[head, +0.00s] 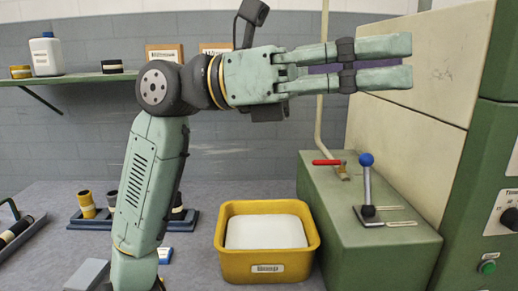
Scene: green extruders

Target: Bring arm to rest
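My arm rises from the bottom left of the head view, bends at the elbow and reaches level to the right. My gripper (386,62) is at the upper right, in front of the beige machine panel and high above the green bench. Its two pale green fingers point right and lie parallel, with a narrow gap between them. A dark purple strip shows in the gap near the finger bases; I cannot tell whether it is part of the gripper. I see no clear held object.
A yellow bin (232,262) with a white block (265,232) stands below. A green machine bench (385,250) carries a blue-knobbed lever (367,180) and a red-handled valve (328,162). A shelf (95,79) holds a white bottle (46,55). A rack (80,222) with cups (87,204) stands left.

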